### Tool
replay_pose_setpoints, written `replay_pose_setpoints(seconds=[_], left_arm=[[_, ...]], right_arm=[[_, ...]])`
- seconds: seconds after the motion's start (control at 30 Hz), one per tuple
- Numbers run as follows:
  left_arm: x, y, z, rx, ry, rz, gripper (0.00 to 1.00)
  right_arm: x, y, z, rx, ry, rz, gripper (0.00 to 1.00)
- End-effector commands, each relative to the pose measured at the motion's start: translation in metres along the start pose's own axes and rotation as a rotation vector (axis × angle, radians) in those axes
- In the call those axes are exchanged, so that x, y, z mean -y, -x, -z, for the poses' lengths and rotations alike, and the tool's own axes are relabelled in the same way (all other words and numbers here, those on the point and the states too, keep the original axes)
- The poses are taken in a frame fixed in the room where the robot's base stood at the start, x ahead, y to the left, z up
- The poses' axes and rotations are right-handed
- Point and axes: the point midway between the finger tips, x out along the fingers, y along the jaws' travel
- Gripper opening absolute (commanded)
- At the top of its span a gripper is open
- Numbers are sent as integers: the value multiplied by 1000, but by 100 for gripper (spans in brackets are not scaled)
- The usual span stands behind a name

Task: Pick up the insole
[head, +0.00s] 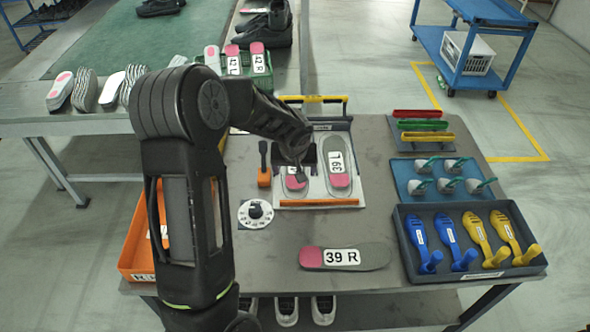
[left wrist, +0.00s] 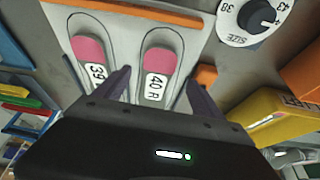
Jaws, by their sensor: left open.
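A pale fixture board (head: 350,129) holds two grey insoles with pink heels side by side. The insole labelled 39 L (head: 337,165) lies on the right in the head view and also shows in the left wrist view (left wrist: 91,50). The other insole, labelled 40 R (left wrist: 157,60), is partly hidden by my gripper in the head view (head: 295,184). My left gripper (left wrist: 159,76) is open, with its fingers on either side of the 40 R insole. A grey insole labelled 39 R (head: 345,257) lies loose on the table in front. My right gripper is not in view.
A round size dial (head: 243,216) and an orange bin (head: 139,240) are to the left. A dark tray (head: 399,222) of blue and yellow tools, a blue mat (head: 405,170) and coloured bars stand right. The table around the loose insole is clear.

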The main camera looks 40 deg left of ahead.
Motion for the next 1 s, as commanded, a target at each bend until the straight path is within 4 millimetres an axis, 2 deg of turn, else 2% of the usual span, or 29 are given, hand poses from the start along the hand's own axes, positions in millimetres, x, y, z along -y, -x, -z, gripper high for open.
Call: replay_pose_setpoints(seconds=[0.17,0.4,0.5,1.0], left_arm=[[0,-9,0,2,-1,2,79],[-2,-43,-1,3,-1,2,79],[-2,-51,-1,0,0,1,79],[-2,-52,-1,0,0,0,79]], right_arm=[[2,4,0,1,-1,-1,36],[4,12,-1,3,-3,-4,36],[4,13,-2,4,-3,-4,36],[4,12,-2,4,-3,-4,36]])
